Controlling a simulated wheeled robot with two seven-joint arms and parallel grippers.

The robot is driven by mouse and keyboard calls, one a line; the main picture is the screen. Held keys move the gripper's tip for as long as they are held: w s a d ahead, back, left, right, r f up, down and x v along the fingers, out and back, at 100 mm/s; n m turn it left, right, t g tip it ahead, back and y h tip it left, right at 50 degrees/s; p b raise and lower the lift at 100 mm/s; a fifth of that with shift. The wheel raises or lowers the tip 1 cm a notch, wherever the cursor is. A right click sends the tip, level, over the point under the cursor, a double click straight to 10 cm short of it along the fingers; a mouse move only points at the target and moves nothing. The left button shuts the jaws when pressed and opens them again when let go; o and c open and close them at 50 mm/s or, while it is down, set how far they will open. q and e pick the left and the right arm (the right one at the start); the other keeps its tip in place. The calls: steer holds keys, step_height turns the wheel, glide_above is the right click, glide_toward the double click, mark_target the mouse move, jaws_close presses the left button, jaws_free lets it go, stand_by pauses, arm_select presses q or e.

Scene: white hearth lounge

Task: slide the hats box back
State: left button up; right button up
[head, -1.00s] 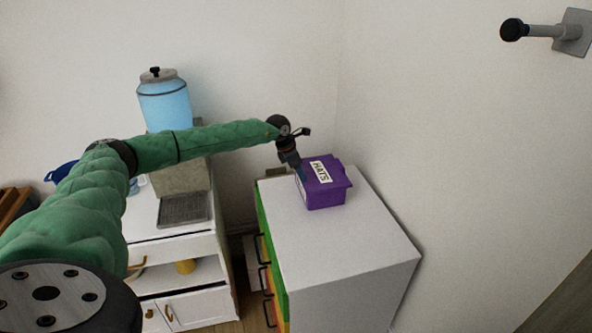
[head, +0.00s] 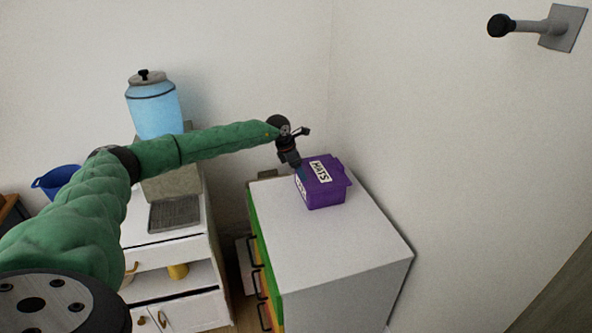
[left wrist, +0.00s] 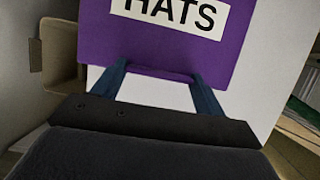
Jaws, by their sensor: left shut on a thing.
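The purple hats box (head: 326,190) stands on the white top of the drawer cabinet (head: 310,240), toward its back and near the corner of the walls. A white label reading HATS is on it, and the label also shows on the box in the left wrist view (left wrist: 160,45). My left gripper (head: 299,170) reaches down at the box's left side. In the left wrist view its two blue fingers (left wrist: 160,80) meet the near edge of the box and are shut on it. The exact contact is partly hidden. My right gripper is not in view.
A white cabinet (head: 180,250) to the left bears a blue drink dispenser (head: 153,108) on a stand and a grey drip tray (head: 175,213). A wall peg (head: 520,26) sticks out at the upper right. The cabinet top in front of the box is clear.

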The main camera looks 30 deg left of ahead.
arm_select(q)
steer(key=shift+w+d, duration=0.25)
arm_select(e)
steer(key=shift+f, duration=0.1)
arm_select(q)
steer(key=o, duration=1.1)
steer(key=shift+s+a+r+b, duration=0.1)
steer(key=shift+a+r+b, duration=0.1)
steer(key=shift+b, duration=0.2)
steer(key=shift+b+v, duration=1.35)
steer(key=shift+v, duration=2.3)
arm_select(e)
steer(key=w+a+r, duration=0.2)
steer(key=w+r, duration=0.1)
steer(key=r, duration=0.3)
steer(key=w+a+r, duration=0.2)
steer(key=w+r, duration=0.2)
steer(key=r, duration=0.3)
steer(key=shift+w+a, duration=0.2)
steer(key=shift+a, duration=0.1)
